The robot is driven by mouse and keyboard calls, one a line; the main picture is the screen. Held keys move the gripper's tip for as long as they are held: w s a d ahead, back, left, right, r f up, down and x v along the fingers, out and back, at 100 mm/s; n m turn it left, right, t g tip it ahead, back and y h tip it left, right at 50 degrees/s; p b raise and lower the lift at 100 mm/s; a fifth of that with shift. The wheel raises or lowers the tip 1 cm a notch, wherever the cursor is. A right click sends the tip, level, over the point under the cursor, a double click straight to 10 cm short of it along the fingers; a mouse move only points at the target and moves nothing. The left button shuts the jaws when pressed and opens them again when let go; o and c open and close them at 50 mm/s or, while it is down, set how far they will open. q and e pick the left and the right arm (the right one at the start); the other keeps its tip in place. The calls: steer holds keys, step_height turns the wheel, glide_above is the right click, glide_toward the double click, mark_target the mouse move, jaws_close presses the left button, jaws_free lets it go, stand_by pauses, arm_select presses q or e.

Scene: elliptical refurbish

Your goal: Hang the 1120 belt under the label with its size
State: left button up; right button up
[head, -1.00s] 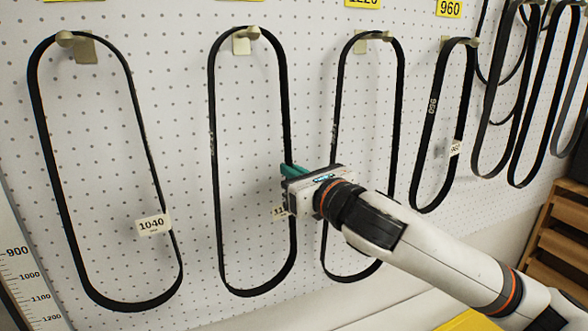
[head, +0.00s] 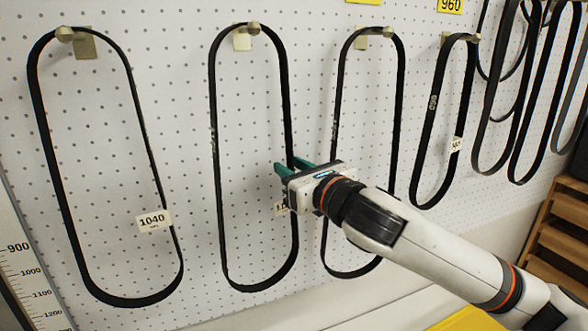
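A long black belt (head: 215,170) hangs on a peg (head: 254,28), second from the left. Its white tag (head: 281,208) is mostly hidden behind my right gripper; only a "1" or so shows, so its size cannot be read. My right gripper (head: 293,167) has its two teal fingers apart, at the right strand of this belt. The strand appears to run between the fingertips, but contact is unclear. The belt still hangs in its long loop. My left gripper is out of view. The size label above this peg is outside the picture.
A belt tagged 1040 (head: 154,220) hangs at left. Another belt (head: 401,110) hangs close right, partly behind my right arm. A belt (head: 434,103) below the yellow 960 label (head: 451,5) and several more follow. A ruler (head: 21,280) is at lower left.

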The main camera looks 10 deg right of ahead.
steer(key=shift+s, duration=0.1)
steer(key=shift+s+d, duration=0.2)
steer(key=shift+s, duration=0.1)
steer(key=b+v, duration=0.3)
steer(key=v, duration=0.8)
steer(key=shift+s, duration=0.15)
